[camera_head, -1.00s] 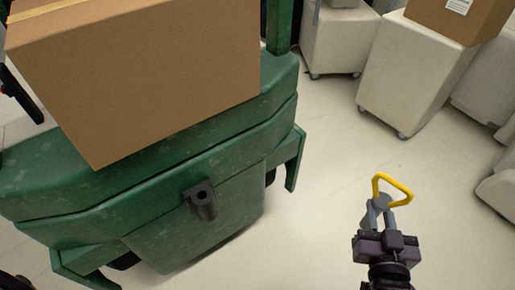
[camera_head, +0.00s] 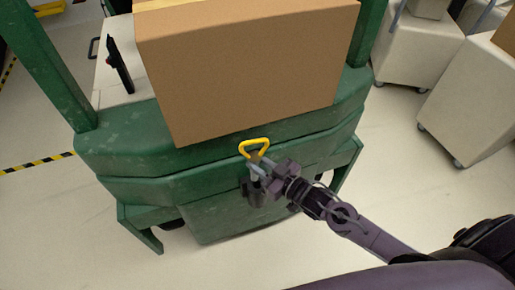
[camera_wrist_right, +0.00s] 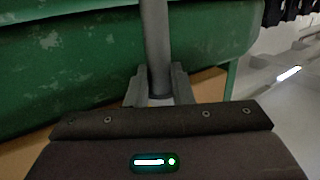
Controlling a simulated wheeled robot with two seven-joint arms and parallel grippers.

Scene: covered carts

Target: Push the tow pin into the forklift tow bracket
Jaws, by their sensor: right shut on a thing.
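The tow pin has a yellow loop handle (camera_head: 255,148) and a grey shaft. My right gripper (camera_head: 260,168) is shut on the pin just below the loop and holds it roughly upright at the back of the green forklift (camera_head: 130,155). The dark tow bracket (camera_head: 250,192) on the forklift's rear face is directly below the gripper and partly covered by it. I cannot tell whether the pin's tip is inside the bracket. In the right wrist view the grey shaft (camera_wrist_right: 154,40) stands between the fingers (camera_wrist_right: 155,90), against green bodywork. My left gripper is not in view.
A large cardboard box (camera_head: 245,70) sits on the forklift just beyond the pin. Green posts (camera_head: 50,60) rise on both sides. Covered carts (camera_head: 420,50) stand at the right. The pale floor (camera_head: 400,190) right of the forklift is clear.

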